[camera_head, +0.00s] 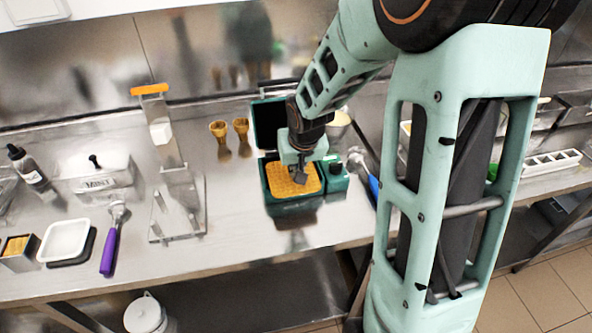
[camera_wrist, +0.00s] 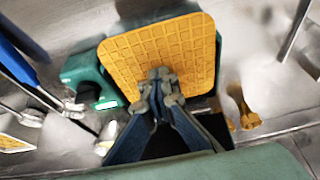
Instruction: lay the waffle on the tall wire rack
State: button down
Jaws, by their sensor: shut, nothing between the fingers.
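The waffle (camera_head: 283,180) is a flat, golden, square-gridded sheet lying in the open green waffle iron (camera_head: 290,207), whose dark lid stands raised behind. The waffle fills the middle of the wrist view (camera_wrist: 150,50). My gripper (camera_head: 299,176) is over the right part of the waffle, with its fingertips together and nothing between them. In the wrist view the fingertips (camera_wrist: 162,75) overlap the waffle's near part; I cannot tell whether they touch it. I cannot clearly make out the tall wire rack in either view.
A clear stand (camera_head: 178,207) with an orange-topped upright is left of the iron. Two waffle cones (camera_head: 241,138) stand behind. A purple-handled scoop (camera_head: 110,240), white dish (camera_head: 68,240) and MINT tub (camera_head: 95,180) are farther left. A blue-handled tool (camera_head: 373,187) lies close right.

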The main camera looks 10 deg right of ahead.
jog(key=shift+s+d+f, duration=0.1)
jog(key=shift+s+f, duration=0.2)
jog(key=shift+s, duration=0.1)
jog(key=c, duration=2.7)
grip_release()
jog(key=o, duration=0.5)
jog(key=shift+o, duration=0.6)
jog(key=shift+w, duration=0.15)
jog(key=shift+r, duration=0.1)
jog(key=shift+r, duration=0.25)
jog(key=v, duration=1.1)
jog(key=shift+r, duration=0.35)
